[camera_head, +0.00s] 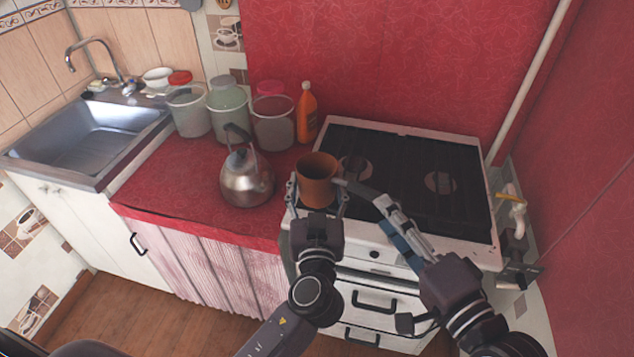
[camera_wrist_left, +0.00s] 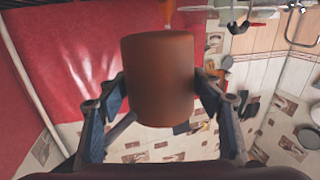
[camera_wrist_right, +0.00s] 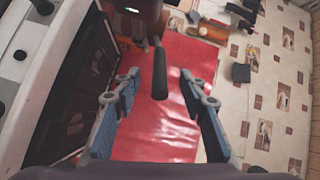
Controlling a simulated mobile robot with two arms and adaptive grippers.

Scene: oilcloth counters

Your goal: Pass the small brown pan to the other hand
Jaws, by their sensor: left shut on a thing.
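The small brown pan (camera_head: 317,172) is held up at the front left corner of the stove, its open top facing up. My left gripper (camera_head: 317,198) is shut on its body, with one finger on each side. The left wrist view shows the pan (camera_wrist_left: 160,75) between both fingers. Its dark handle (camera_head: 355,188) points right, towards my right gripper (camera_head: 384,212). In the right wrist view, the handle (camera_wrist_right: 160,75) lies ahead of and between the open fingers of my right gripper (camera_wrist_right: 160,95). I see no contact there.
A white stove (camera_head: 400,135) with dark burners is behind and below the grippers. A metal kettle (camera_head: 246,180) stands on the red counter (camera_head: 170,185), left of the pan. Jars and an orange bottle (camera_head: 307,115) stand behind it. A sink (camera_head: 85,120) is far left.

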